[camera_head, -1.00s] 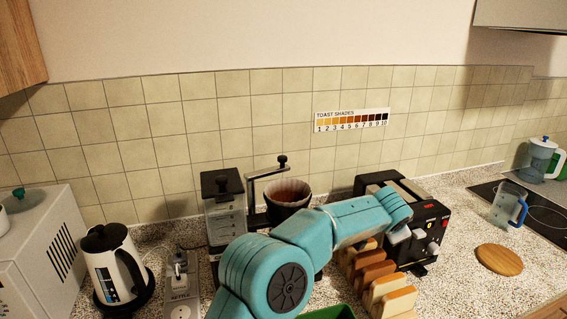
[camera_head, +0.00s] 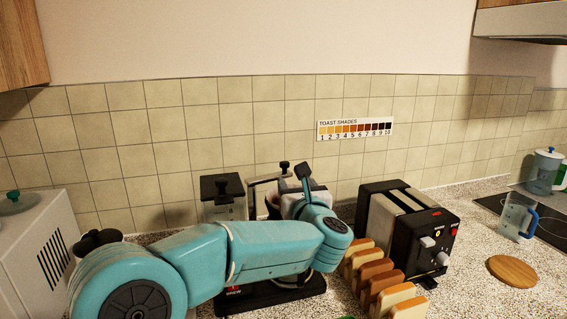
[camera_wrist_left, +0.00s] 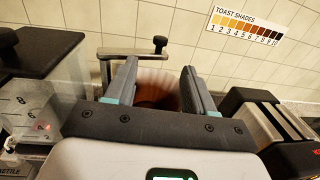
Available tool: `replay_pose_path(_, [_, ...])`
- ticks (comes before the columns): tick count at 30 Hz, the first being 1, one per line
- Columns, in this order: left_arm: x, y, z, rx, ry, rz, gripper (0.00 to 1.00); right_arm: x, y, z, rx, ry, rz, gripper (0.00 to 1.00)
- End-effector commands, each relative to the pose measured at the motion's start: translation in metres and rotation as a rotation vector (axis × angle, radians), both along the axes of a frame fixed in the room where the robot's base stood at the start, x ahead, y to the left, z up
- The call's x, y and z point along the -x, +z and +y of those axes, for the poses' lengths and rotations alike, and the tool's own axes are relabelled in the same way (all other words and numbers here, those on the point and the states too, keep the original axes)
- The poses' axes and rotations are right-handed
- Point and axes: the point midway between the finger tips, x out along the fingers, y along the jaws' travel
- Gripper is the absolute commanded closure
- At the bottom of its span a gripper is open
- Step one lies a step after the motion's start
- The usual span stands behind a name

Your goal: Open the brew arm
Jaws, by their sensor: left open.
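The coffee maker has a clear water tank with a black lid (camera_head: 222,186) and a brew arm (camera_wrist_left: 130,52), a metal bar ending in a black knob (camera_wrist_left: 160,44). The knob also shows in the head view (camera_head: 284,167). The brown filter basket (camera_wrist_left: 155,92) shows between my left gripper's fingers in the left wrist view. My left gripper (camera_head: 288,187) is open and empty over the basket area, with the knob beyond its fingers; whether it touches anything cannot be told. My left arm hides much of the coffee maker in the head view. My right gripper is not in view.
A black toaster (camera_head: 408,225) and a rack of bread slices (camera_head: 372,278) stand right of my left arm. A white appliance (camera_head: 30,250) is at the left, with a kettle (camera_head: 97,240) mostly hidden behind my arm. A round wooden board (camera_head: 511,270) lies right on the counter.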

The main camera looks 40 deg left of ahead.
Motion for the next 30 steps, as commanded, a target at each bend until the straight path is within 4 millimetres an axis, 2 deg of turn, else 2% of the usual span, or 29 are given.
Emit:
replay_pose_path(18, [-0.08,0.004,0.105,-0.003,-0.002,0.004,0.46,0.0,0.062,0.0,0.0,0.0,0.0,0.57])
replay_pose_path(24, [-0.094,0.002,0.121,-0.004,-0.004,0.003,0.46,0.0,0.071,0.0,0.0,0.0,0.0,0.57])
replay_pose_path(30, [-0.096,0.001,0.125,-0.005,-0.005,0.003,0.46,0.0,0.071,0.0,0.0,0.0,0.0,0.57])
